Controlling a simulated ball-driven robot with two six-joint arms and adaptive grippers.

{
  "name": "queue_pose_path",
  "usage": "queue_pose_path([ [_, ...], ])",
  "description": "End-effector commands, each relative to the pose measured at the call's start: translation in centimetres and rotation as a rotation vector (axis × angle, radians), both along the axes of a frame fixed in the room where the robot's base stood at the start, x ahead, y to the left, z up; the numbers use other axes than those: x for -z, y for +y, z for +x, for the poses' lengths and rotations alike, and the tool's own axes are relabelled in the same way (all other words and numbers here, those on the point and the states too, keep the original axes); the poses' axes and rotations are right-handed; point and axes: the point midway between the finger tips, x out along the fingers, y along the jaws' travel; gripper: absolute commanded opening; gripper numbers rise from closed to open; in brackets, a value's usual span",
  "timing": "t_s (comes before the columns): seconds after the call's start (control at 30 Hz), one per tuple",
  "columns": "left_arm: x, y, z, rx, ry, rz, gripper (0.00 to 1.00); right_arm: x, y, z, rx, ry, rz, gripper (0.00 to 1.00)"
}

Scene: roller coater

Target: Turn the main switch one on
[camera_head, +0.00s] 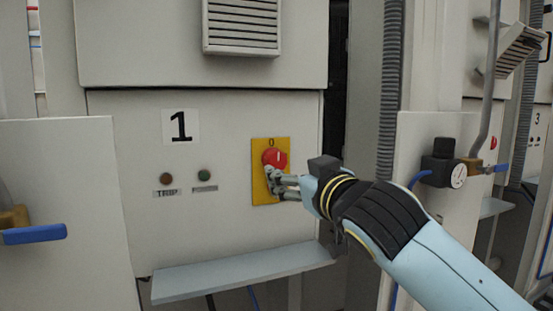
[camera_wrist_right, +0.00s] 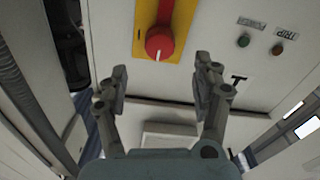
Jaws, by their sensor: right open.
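The main switch one is a red round knob (camera_head: 276,157) on a yellow plate (camera_head: 262,196), on the cabinet panel marked 1. Its white mark points up toward the "0" above it. In the right wrist view the panel appears upside down, with the red knob (camera_wrist_right: 160,41) and its white mark pointing down in the picture. My right gripper (camera_head: 274,182) overlaps the lower part of the knob in the head view. In the wrist view its two fingers (camera_wrist_right: 162,80) are spread with nothing between them, and the knob shows beyond their tips. Contact cannot be told. My left gripper is not in view.
A dark reddish lamp (camera_head: 166,179) over a TRIP label and a green lamp (camera_head: 204,175) sit left of the switch. A grey ledge (camera_head: 240,272) juts out below. A ribbed hose (camera_head: 390,95) and a gauge (camera_head: 458,176) are on the right.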

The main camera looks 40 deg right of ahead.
Motion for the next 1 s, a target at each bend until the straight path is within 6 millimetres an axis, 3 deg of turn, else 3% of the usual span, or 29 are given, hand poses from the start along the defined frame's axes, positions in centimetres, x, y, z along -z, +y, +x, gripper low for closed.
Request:
queue_pose_path([
  [0.3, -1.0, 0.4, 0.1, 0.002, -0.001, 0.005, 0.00, -0.1, -1.5, 6.1, 0.000, 0.001, 0.000, 0.66],
  [0.5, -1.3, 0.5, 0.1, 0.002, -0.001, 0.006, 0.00, 0.0, -2.0, 8.6, -0.001, 0.002, 0.001, 0.66],
  [0.87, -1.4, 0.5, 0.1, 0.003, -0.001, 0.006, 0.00, 0.2, -2.2, 9.2, -0.002, 0.002, 0.001, 0.66],
  [1.0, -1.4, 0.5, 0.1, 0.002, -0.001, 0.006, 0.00, 0.2, -2.2, 9.2, -0.002, 0.002, 0.001, 0.49],
])
